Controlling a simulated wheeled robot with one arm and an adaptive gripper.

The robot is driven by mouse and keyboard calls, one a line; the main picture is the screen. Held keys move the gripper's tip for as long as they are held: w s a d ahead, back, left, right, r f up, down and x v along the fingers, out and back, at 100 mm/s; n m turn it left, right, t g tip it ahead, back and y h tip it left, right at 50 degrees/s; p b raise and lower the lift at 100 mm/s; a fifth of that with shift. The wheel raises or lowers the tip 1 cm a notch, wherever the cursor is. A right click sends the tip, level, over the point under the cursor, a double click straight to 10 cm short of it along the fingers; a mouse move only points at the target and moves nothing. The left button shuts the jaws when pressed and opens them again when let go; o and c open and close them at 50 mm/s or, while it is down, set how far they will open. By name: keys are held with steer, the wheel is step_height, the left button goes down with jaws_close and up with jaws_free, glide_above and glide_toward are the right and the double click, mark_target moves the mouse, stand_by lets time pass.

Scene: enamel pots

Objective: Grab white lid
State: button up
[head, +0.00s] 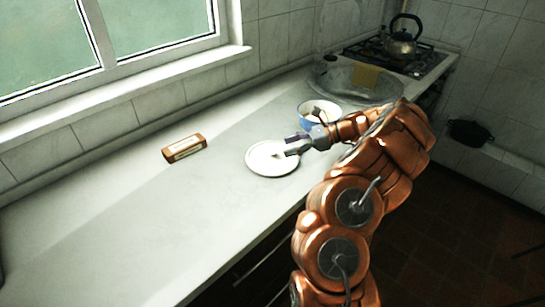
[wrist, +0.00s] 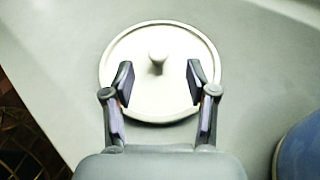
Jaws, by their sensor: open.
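The white lid (head: 262,165) lies flat on the pale counter in the head view. In the wrist view the lid (wrist: 160,102) shows as a round disc with a raised rim, and its small knob (wrist: 158,61) stands at the centre. My gripper (head: 291,150) is over the lid's right part in the head view. In the wrist view my gripper (wrist: 160,82) is open, with one finger on each side of the lid's middle line. The knob is a little beyond the fingertips, with nothing held. I cannot tell how high the fingers are above the lid.
A blue and white pot (head: 318,104) stands close behind the gripper; a blue edge (wrist: 300,150) shows at the wrist view's lower right. A brown box (head: 184,148) lies to the left. A sink (head: 357,84) and kettle (head: 402,42) are farther back. The front-left counter is clear.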

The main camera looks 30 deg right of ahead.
mark_target(273, 151)
steer(key=p+x, duration=0.1)
steer(key=x, duration=0.3)
steer(key=shift+a+f, duration=0.2)
jaws_close()
